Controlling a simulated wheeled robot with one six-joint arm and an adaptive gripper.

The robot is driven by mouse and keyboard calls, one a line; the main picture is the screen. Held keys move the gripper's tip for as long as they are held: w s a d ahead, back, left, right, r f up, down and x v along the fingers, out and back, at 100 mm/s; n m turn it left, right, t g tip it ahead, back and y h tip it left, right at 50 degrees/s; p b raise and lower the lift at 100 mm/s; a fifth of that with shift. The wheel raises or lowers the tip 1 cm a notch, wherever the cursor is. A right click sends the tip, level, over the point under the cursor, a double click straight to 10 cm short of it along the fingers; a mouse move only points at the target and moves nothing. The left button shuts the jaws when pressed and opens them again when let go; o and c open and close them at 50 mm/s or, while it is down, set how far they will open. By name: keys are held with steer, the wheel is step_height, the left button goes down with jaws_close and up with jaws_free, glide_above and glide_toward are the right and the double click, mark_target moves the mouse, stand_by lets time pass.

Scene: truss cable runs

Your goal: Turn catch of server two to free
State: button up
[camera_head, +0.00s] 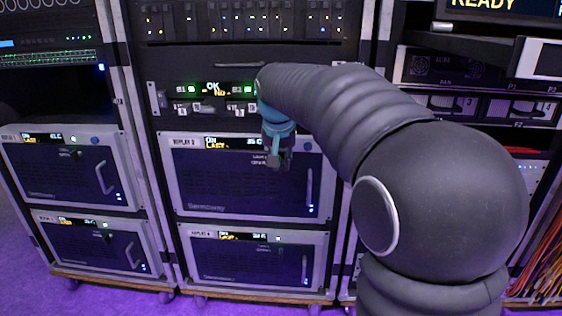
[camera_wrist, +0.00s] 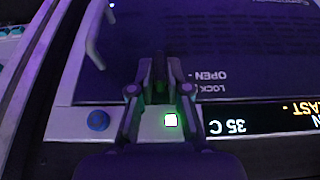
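The server two (camera_head: 240,185) is the upper case in the middle rack, a dark panel in a pale frame with a handle at its right; its label is hard to read. My gripper (camera_head: 278,156) is in front of its upper right part. In the wrist view, which sees the panel upside down, my gripper (camera_wrist: 160,68) has its fingertips close together beside the LOCK and OPEN lettering. A narrow dark shape shows between them, at the place of the catch. The catch is mostly hidden, so its angle and any contact are unclear.
A green-lit lamp (camera_wrist: 171,120), a blue button (camera_wrist: 98,120) and a display (camera_wrist: 255,120) sit along the server's edge. Another server (camera_head: 258,258) is below, and server one (camera_head: 68,175) is at the left. A control strip (camera_head: 205,98) is above.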

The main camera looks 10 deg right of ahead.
steer(key=shift+a+h+p, duration=0.1)
steer(key=shift+h+p, duration=0.2)
steer(key=shift+p, duration=0.1)
jaws_close()
steer(key=shift+a+r+h+p, duration=0.1)
steer(key=shift+h+p, duration=0.3)
steer(key=shift+p, duration=0.1)
steer(key=shift+w+a+f+n+g+h+p, duration=0.2)
steer(key=shift+n+g+h+p, duration=0.4)
steer(key=shift+h, duration=1.9)
steer(key=shift+s+a+f+n+g+h+p, duration=0.1)
steer(key=shift+f+n+g+h+p, duration=0.45)
steer(key=shift+h, duration=1.95)
steer(key=shift+w+a+f+n+g+h+p, duration=0.15)
steer(key=shift+n+h+p, duration=0.75)
steer(key=shift+h, duration=1.6)
steer(key=shift+r+n, duration=0.1)
steer(key=shift+n, duration=0.15)
steer(key=o, duration=0.6)
jaws_free()
